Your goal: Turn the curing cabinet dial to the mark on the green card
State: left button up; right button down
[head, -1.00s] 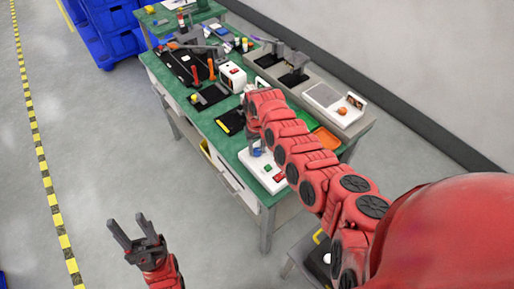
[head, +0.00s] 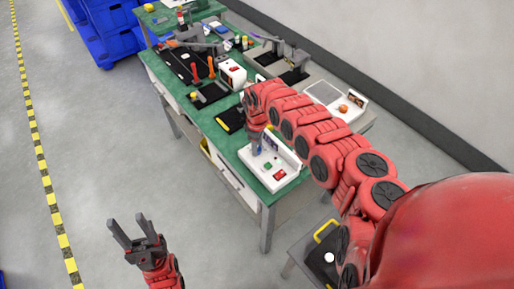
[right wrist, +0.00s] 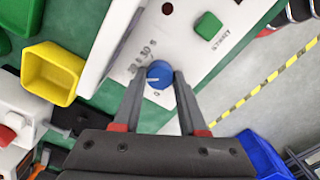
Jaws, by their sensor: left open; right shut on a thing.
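The curing cabinet's white panel (head: 270,162) sits at the near end of the green workbench. It also shows in the right wrist view (right wrist: 205,65), with a printed scale, a green START button (right wrist: 208,26) and a partly seen red button. The blue dial (right wrist: 159,75) is on this panel and carries a pale pointer line on its left part; the exact mark it meets is too small to tell. My right gripper (right wrist: 160,78) is shut on the dial. My left gripper (head: 135,230) is open and empty over the floor. I cannot make out the green card.
A yellow bin (right wrist: 52,72) lies beside the panel in the right wrist view. Behind my right arm, the green workbench (head: 210,130) holds black trays, tools and a white box (head: 232,72). Blue bins (head: 105,40) stand at the far left.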

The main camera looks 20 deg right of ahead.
jog(key=shift+f+n+b, duration=0.2)
jog(key=shift+n+b, duration=0.25)
jog(key=shift+n, duration=0.45)
jog(key=shift+r+n+b, duration=0.1)
jog(key=shift+n+b, duration=0.45)
jog(key=shift+n, duration=0.65)
jog(key=shift+n+b, duration=0.35)
jog(key=shift+n, duration=0.55)
jog(key=shift+c, duration=2.3)
grip_release()
jog(key=shift+r, duration=0.1)
